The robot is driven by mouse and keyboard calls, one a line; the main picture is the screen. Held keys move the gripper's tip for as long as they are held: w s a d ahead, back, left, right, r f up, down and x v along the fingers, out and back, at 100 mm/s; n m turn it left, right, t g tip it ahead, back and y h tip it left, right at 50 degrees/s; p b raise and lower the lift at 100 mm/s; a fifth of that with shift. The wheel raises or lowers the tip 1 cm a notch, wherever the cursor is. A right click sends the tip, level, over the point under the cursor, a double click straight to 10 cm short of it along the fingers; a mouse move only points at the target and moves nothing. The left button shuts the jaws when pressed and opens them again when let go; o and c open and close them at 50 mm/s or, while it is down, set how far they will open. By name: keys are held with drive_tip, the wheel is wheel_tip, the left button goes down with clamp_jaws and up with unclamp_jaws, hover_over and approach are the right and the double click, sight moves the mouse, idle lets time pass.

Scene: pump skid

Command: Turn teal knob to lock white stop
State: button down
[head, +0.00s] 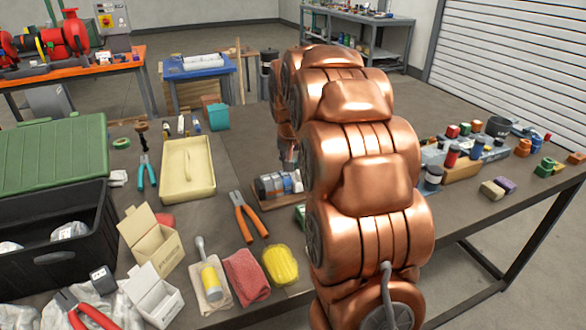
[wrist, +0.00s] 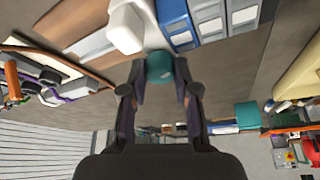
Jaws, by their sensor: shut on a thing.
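The teal knob (wrist: 160,67) shows in the wrist view, round and small, between my fingertips. My gripper (wrist: 160,80) is shut on it, one finger on each side. The white stop (wrist: 126,28) is a rounded white block just left of the knob, beside a pale rail. I cannot tell from its look whether it is locked. In the head view my copper-coloured arm hides the knob and the stop.
Blue, white and grey blocks (wrist: 178,22) stand close right of the knob. In the head view, orange-handled pliers (head: 246,217), a cream tray (head: 188,170) and a yellow sponge (head: 281,265) lie left of my arm. Small coloured blocks (head: 497,187) lie to its right.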

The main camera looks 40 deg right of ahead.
drive_tip(key=shift+w+m+g+h+b, duration=0.1)
drive_tip(key=shift+m+g+h+b, duration=0.35)
drive_tip(key=shift+m, duration=0.6)
drive_tip(key=shift+m+g+h+b, duration=0.15)
drive_tip(key=shift+m+b, duration=0.5)
drive_tip(key=shift+m, duration=0.4)
drive_tip(key=c, duration=0.9)
unclamp_jaws()
drive_tip(key=shift+o, duration=0.2)
drive_tip(key=v, duration=1.2)
